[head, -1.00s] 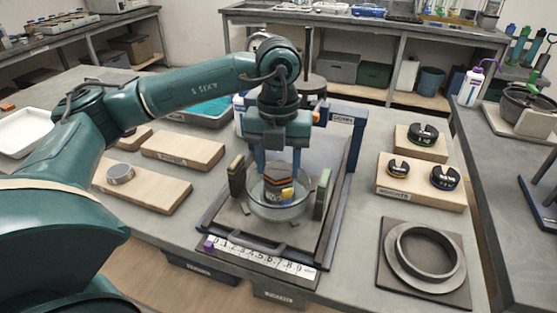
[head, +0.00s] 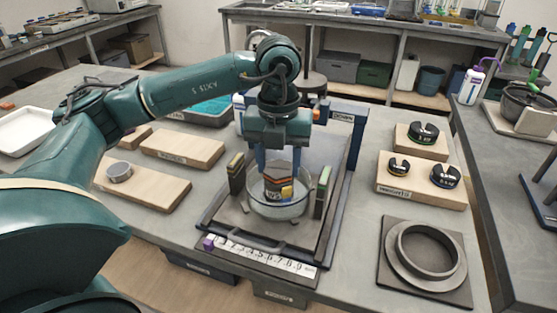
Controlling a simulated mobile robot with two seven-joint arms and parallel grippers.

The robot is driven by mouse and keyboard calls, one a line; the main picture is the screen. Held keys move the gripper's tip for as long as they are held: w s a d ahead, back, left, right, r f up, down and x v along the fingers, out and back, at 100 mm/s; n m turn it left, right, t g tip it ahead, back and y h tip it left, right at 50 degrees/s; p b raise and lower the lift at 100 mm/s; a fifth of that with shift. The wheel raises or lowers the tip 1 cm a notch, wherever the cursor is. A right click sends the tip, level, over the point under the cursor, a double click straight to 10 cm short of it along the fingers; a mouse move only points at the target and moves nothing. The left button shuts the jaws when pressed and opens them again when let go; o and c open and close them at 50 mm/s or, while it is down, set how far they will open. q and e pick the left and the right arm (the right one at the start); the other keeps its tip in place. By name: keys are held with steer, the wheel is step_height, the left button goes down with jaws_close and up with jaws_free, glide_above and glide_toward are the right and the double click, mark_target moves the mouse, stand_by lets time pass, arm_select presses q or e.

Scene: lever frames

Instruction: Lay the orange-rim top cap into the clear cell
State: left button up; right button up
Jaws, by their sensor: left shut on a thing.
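The clear cell (head: 262,210) is a round transparent bowl standing on the dark platform in the middle of the table. My left gripper (head: 279,174) reaches down into it from above, its fingers pointing straight down. It is shut on a dark piece with an orange band (head: 278,181), which looks like the orange-rim top cap. The piece sits at or just above a dark, labelled body with a yellow patch inside the cell. Fingers and glass partly hide it, so I cannot tell whether the two touch. My right gripper is out of view.
Upright posts, one at the left (head: 237,174) and one at the right (head: 322,192), flank the cell closely. A numbered strip (head: 262,258) lies in front. Wooden blocks with dark slotted weights (head: 445,177) and a grey ring on a plate (head: 426,252) stand at right.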

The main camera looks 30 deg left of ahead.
arm_select(q)
steer(key=o, duration=1.2)
steer(key=shift+o, duration=0.2)
step_height(320, 180, up, 13)
steer(key=p, duration=0.1)
steer(key=shift+p, duration=0.4)
steer(key=shift+s, duration=0.1)
